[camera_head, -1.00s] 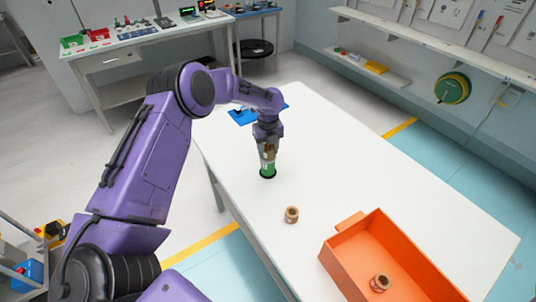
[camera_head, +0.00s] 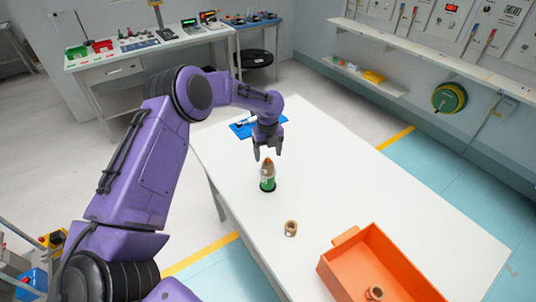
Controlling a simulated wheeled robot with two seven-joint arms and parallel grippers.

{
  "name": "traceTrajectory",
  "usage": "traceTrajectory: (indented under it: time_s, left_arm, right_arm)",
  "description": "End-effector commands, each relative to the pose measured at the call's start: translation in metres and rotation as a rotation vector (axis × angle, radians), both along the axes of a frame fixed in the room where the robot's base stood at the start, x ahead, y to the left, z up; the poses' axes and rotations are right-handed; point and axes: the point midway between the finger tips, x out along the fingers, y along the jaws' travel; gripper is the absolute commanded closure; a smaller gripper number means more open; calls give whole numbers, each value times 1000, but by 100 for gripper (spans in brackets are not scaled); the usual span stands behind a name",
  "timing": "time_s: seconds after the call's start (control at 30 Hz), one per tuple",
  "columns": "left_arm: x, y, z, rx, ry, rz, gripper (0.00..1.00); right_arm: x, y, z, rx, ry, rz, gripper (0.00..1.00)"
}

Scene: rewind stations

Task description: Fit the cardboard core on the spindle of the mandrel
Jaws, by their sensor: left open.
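The mandrel (camera_head: 268,185) stands upright on the white table, with a green body and a black foot. A tan piece that looks like a cardboard core (camera_head: 267,171) sits on top of the green body, around the spindle, with a small orange-brown tip showing above it. The picture is too small to tell how snugly it sits. My left gripper (camera_head: 267,156) points down just above and behind the tip, open, its fingers apart and empty. My right gripper is not in view.
A loose tan core (camera_head: 291,228) stands on the table in front of the mandrel. Another core (camera_head: 374,293) lies in an orange tray (camera_head: 350,236) at the front right. A blue mat (camera_head: 240,130) lies at the table's far left.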

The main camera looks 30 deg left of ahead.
Motion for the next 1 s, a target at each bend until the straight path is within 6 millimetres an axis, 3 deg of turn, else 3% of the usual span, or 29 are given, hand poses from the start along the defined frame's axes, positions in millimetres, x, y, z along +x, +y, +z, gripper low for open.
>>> traceTrajectory:
  time_s: [0.03,0.07,0.17,0.3,1.0]
  left_arm:
    - [0,0,25,-1,-1,0,29]
    - [0,0,31,-1,-1,0,29]
    - [0,0,47,-1,-1,0,29]
    - [0,0,57,0,0,0,29]
    - [-1,1,61,0,1,3,29]
  right_arm:
    - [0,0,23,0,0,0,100]
    - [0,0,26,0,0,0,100]
    - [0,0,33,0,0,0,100]
    - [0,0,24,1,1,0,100]
    - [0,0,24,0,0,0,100]
